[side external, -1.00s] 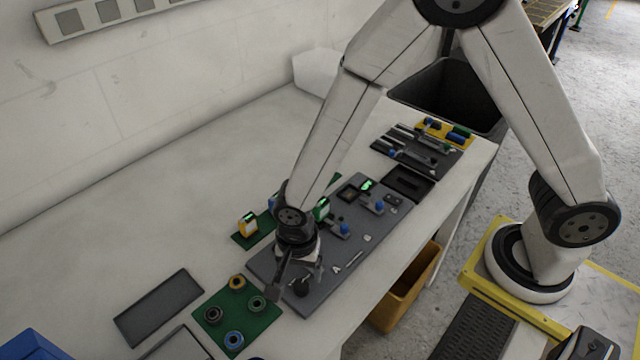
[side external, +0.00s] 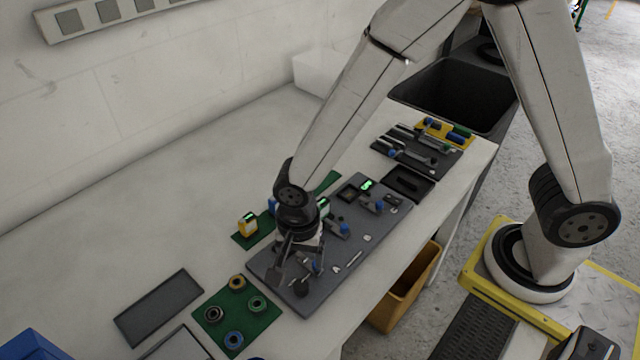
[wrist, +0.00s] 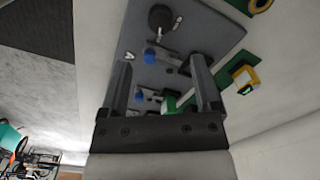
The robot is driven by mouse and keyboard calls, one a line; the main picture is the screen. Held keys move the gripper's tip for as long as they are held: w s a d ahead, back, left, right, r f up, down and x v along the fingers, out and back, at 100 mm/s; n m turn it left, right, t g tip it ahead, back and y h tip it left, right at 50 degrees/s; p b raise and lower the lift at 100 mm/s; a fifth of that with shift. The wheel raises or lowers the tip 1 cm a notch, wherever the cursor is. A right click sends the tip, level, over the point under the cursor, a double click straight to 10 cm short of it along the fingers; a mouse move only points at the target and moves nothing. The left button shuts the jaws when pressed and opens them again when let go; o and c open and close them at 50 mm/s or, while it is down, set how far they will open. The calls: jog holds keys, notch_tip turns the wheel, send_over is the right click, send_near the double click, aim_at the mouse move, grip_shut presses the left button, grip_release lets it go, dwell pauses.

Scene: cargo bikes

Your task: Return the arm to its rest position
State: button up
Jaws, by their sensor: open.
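My gripper (side external: 294,262) hangs low over the left end of the grey fixture board (side external: 337,251) on the bench in the side view. In the wrist view my gripper (wrist: 160,85) shows two fingers spread wide with nothing held between them. Below and beyond them lie the board (wrist: 195,25), a round black knob (wrist: 160,17) and blue-handled clamps (wrist: 150,55). A small gap seems to separate the fingertips from the board, but I cannot tell how large it is. The arm reaches down from the right in the side view.
A green mat (side external: 262,318) with several rings lies left of the board. A yellow block (side external: 247,225) stands behind it. A black tool tray (side external: 418,150) and black bin (side external: 452,95) are toward the back right. An orange bin (side external: 405,290) sits below the bench edge. The back-left bench is clear.

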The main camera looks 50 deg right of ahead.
jog(key=s+d+r+n+t, duration=0.1)
jog(key=d+r+n, duration=0.3)
jog(key=d, duration=0.5)
jog(key=s+d+r+n+t, duration=0.1)
jog(key=s+d+r+n, duration=0.1)
jog(key=d+r+n, duration=0.2)
jog(key=d+n, duration=0.3)
jog(key=d, duration=0.2)
jog(key=shift+d+n+t, duration=0.15)
jog(key=shift+n+t, duration=0.15)
